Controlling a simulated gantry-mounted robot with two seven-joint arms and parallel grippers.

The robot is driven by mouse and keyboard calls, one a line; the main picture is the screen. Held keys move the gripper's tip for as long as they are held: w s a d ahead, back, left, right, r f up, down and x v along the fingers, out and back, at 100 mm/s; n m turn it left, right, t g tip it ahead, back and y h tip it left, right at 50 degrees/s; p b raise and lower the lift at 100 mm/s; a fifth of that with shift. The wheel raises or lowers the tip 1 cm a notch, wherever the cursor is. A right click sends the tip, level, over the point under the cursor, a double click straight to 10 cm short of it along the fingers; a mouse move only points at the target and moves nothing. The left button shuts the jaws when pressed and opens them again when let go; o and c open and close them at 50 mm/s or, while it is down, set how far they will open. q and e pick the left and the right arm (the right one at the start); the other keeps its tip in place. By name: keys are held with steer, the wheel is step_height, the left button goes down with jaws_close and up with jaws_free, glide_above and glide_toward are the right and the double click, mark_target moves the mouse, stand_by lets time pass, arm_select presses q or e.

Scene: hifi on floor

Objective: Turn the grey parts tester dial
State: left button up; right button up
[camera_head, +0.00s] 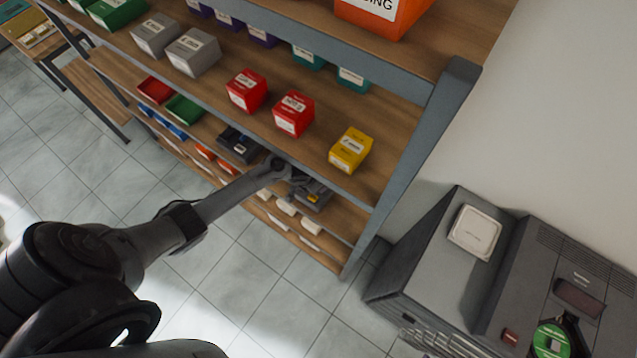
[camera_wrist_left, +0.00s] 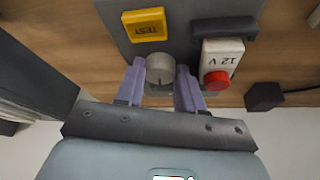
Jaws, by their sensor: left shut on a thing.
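The grey parts tester (camera_head: 312,198) sits on a lower shelf in the head view, partly hidden by my left arm and the shelf above. In the left wrist view its dark grey panel (camera_wrist_left: 184,18) fills the upper middle. The round grey dial (camera_wrist_left: 160,66) stands between the two purple fingers of my left gripper (camera_wrist_left: 160,80), which is shut on it from both sides. The left gripper (camera_head: 291,174) reaches in at the shelf in the head view. My right gripper is not in view.
A yellow TEST label (camera_wrist_left: 145,24) and a white 12 V block (camera_wrist_left: 222,55) with a red end flank the dial closely. The shelf board above holds red boxes (camera_head: 293,114) and a yellow box (camera_head: 350,150). A grey upright (camera_head: 425,140) stands right. A dark machine (camera_head: 540,255) stands further right.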

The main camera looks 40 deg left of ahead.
arm_select(q)
steer(key=shift+a+m, duration=0.1)
steer(key=shift+m, duration=0.4)
steer(key=shift+f, duration=0.1)
steer(key=o, duration=0.8)
steer(key=shift+c, duration=0.2)
